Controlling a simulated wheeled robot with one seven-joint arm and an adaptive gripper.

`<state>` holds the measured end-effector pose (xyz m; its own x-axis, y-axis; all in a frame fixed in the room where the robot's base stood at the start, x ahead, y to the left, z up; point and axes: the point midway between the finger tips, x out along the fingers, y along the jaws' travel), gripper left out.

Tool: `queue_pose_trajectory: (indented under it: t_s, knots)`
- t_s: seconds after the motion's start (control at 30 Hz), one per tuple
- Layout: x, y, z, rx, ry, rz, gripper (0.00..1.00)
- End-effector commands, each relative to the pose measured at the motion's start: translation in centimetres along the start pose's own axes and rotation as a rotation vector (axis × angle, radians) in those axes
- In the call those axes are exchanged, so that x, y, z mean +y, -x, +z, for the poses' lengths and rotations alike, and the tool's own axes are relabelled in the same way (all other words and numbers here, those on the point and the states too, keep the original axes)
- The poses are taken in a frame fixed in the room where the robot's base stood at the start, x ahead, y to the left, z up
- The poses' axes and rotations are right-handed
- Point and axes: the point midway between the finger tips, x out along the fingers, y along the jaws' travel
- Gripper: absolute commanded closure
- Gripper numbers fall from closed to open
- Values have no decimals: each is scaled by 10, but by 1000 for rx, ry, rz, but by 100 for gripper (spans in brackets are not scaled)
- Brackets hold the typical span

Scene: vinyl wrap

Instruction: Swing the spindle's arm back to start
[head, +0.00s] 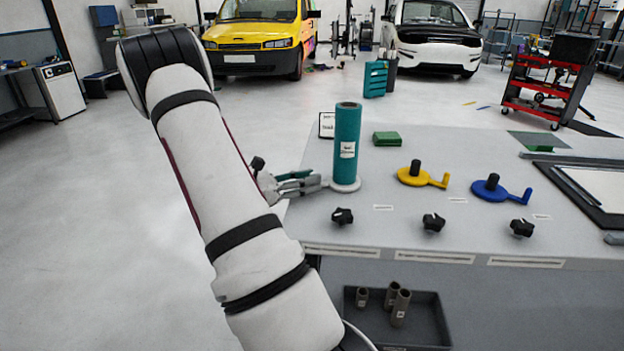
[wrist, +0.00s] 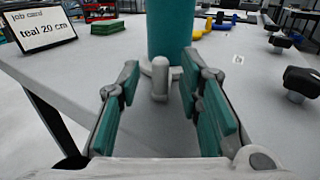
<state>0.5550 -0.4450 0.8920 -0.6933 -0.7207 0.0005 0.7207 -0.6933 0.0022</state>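A teal vinyl roll (head: 346,145) stands upright on a spindle with a pale round base (head: 345,184) at the table's left end. In the wrist view the roll (wrist: 170,28) rises straight ahead. The spindle's pale arm, with a rounded upright end (wrist: 160,76), points toward me. My gripper (head: 314,182) is low over the table, left of the roll. It also shows in the wrist view (wrist: 160,80), open, its teal-padded fingers apart on either side of the arm's end. I cannot tell whether either finger touches it. Nothing is held.
A yellow spindle (head: 414,174) and a blue spindle (head: 491,188), both without rolls, stand to the right. Black knobs (head: 433,222) line the front edge. A green block (head: 387,139) and a job card reading "teal 20 cm" (wrist: 40,27) are nearby.

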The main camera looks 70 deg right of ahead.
Motion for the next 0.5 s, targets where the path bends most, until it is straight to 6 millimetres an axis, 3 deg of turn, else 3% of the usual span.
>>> queue_pose_trajectory:
  t_s: [0.2,0.5]
  knots:
    - [0,-16,0,0,1,0,67]
    - [0,-18,0,1,1,0,67]
